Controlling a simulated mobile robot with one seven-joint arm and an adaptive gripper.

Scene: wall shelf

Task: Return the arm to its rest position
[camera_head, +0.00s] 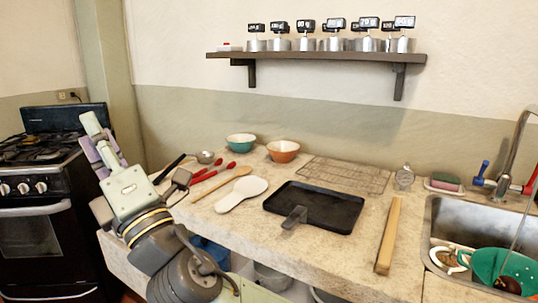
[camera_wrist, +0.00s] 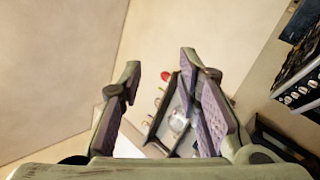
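My arm rises from the bottom left of the head view, in front of the counter's left end. My gripper (camera_head: 97,138) points up and to the left, in the air beside the stove. In the wrist view, my gripper (camera_wrist: 160,62) has its two purple-padded fingers spread apart. I see nothing held between them. The wall and part of a shelf with small containers show blurred between and beyond the fingers.
The counter (camera_head: 340,240) holds a black pan (camera_head: 320,208), a wooden bar (camera_head: 389,235), a wire rack (camera_head: 345,175), bowls and utensils. A wall shelf (camera_head: 320,56) carries several canisters. The stove (camera_head: 40,160) stands left; the sink (camera_head: 480,225) is right.

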